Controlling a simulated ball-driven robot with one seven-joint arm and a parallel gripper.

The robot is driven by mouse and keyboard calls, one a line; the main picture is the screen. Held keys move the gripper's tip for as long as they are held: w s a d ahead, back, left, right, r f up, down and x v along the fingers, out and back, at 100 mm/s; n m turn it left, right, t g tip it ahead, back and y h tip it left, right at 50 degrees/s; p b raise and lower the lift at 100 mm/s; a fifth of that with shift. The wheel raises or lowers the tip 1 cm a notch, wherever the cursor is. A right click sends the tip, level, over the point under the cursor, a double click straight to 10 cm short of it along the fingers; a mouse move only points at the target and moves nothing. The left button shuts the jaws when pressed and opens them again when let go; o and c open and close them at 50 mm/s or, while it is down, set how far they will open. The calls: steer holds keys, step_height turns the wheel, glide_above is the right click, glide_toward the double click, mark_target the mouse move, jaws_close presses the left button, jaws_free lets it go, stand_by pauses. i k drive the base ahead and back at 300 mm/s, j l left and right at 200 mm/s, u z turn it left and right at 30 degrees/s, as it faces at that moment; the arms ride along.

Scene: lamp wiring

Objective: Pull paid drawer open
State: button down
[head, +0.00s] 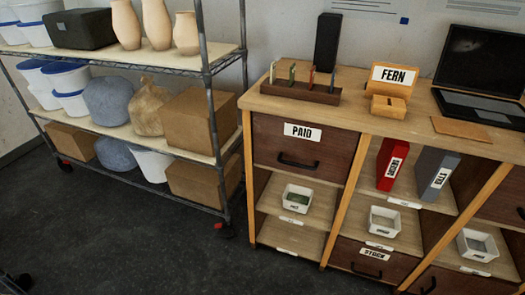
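The paid drawer (285,153) is a dark brown front at the upper left of the wooden cabinet (248,180). It carries a white PAID label (302,132) and a black bar handle (298,163). Its front looks flush with the cabinet frame, so the drawer appears closed. Nothing covers the label or the handle. My gripper is not in the head view.
A wire shelving rack (222,150) with boxes, sacks and vases stands left of the cabinet. The cabinet top holds a wooden rack (300,92), a FERN sign (393,78) and a laptop (480,75). Dark floor (150,250) in front is mostly clear.

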mark_target(317, 151)
steer(key=i+j, duration=0.15)
steer(key=i, duration=0.3)
steer(key=i+j+z, duration=0.1)
steer(key=i, duration=0.4)
steer(key=j, duration=0.1)
